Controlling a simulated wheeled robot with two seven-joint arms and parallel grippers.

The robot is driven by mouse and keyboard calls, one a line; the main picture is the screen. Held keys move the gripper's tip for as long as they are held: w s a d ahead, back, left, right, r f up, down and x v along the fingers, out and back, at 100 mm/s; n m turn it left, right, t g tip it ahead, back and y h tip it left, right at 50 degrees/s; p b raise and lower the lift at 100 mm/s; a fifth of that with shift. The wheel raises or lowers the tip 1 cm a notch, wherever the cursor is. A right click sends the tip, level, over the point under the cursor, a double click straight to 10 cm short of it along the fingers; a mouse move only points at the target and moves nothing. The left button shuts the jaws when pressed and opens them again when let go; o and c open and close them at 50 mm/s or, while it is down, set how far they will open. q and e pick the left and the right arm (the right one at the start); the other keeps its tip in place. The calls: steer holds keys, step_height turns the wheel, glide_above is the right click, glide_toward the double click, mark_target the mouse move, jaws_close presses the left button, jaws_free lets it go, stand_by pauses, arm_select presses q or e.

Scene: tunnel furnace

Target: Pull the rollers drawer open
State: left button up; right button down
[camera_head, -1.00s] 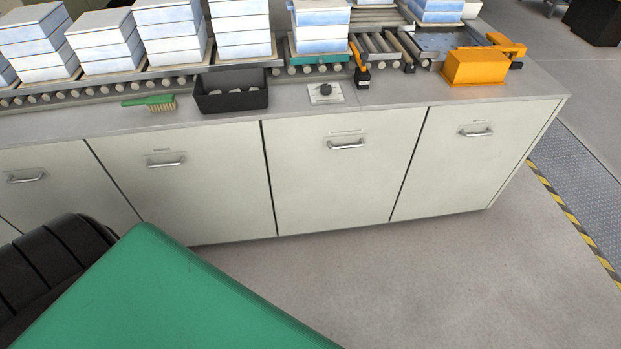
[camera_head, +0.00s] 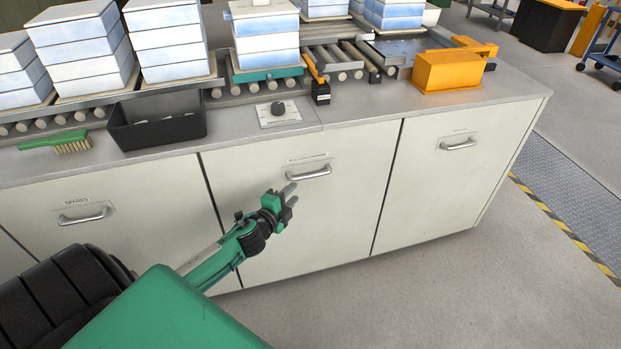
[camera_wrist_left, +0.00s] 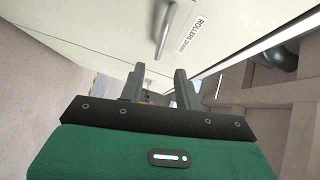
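The rollers drawer (camera_head: 308,215) is the cream front panel in the middle of the cabinet and looks closed. Its metal bar handle (camera_head: 308,173) sits near the top under a small label. In the left wrist view the handle (camera_wrist_left: 164,32) shows beside a label (camera_wrist_left: 191,33) reading "ROLLERS" and a less clear word. My left gripper (camera_head: 291,194) is just below and left of the handle, apart from it. Its two fingers (camera_wrist_left: 158,82) are spread and empty, with the handle beyond their tips. My right gripper is in no view.
A drawer labelled "SPARES" (camera_head: 100,222) is to the left and another closed drawer (camera_head: 438,190) to the right. On the counter are a black bin (camera_head: 158,133), a green brush (camera_head: 68,142), a knob panel (camera_head: 278,112) and an orange box (camera_head: 447,73). Floor in front is clear.

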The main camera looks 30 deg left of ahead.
mark_target(310, 175)
arm_select(q)
steer(key=w, duration=0.3)
steer(key=w+f, duration=0.1)
steer(key=w, duration=0.3)
steer(key=w+a, duration=0.1)
steer(key=w, duration=0.3)
steer(key=shift+w+f, duration=0.2)
steer(key=shift+f, duration=0.15)
steer(key=shift+d, duration=0.1)
jaws_close()
